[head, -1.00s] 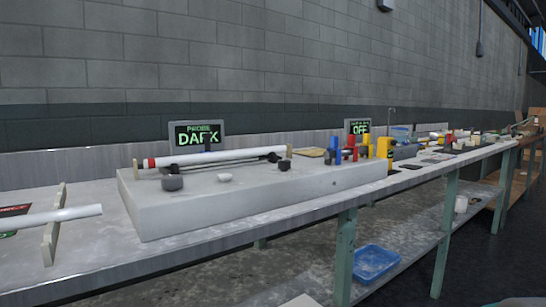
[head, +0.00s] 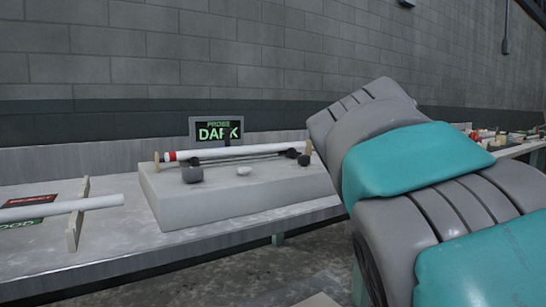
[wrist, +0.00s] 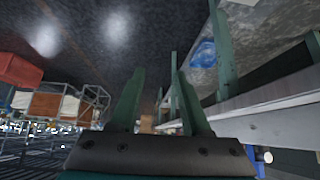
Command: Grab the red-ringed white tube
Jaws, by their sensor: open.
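The red-ringed white tube (head: 235,150) lies level across the top of a pale block-shaped stand (head: 240,190) on the bench, with its red ring near the left end. In the head view my grey and teal arm fills the right side, and my gripper itself is out of that view. In the wrist view my gripper (wrist: 158,95) is open and empty, its two green fingers apart. It faces the floor and the bench's side, away from the tube, which does not show there.
Another white tube (head: 70,208) without a visible ring rests on an upright pale support (head: 76,215) at the left. A screen (head: 217,130) reading "DARK" stands behind the stand. A blue tray (wrist: 203,54) shows in the wrist view. Dark floor is open beside the bench.

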